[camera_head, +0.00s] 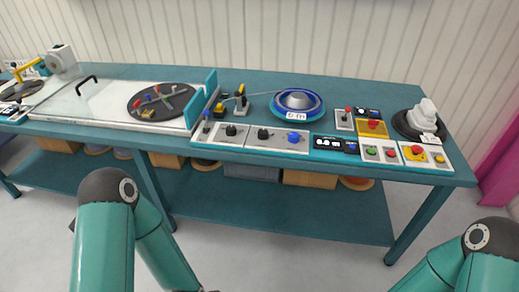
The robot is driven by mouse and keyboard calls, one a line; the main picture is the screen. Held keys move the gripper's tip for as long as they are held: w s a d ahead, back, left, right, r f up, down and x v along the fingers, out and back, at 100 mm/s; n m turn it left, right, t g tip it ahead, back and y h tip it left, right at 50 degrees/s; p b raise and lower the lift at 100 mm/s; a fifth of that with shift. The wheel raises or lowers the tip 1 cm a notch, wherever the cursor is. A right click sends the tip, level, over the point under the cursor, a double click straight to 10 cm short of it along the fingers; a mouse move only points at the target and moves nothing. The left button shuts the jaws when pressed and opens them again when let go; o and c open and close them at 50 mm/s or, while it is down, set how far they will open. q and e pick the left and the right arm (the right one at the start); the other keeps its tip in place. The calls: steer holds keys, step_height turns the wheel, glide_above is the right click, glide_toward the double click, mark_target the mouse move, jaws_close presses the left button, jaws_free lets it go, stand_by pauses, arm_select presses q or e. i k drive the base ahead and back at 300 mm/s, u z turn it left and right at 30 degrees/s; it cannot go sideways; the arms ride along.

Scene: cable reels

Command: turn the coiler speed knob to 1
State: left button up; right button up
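A row of knobs sits on pale panels along the front of the teal bench. There is a black knob (231,130), a second black knob (263,134) and a blue knob (294,138). Their labels and pointer marks are too small to read, so I cannot tell which is the coiler speed knob or its setting. A round turntable (140,102) with coloured pegs lies left of the knobs. My two teal arms show at the bottom left and bottom right, below the bench. Neither gripper shows in the frame.
Right of the knobs are a black display (335,144), green, red and yellow push-buttons (371,151) and a yellow-topped box (372,129). Behind them stand a blue reel (298,103) and a black lever (240,98). A clear cover with a black handle (87,82) lies left. The bench's back middle is bare.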

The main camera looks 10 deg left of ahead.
mark_target(263, 134)
steer(key=k, duration=0.45)
steer(key=u, duration=0.6)
steer(key=i, duration=1.55)
steer(key=z, duration=0.6)
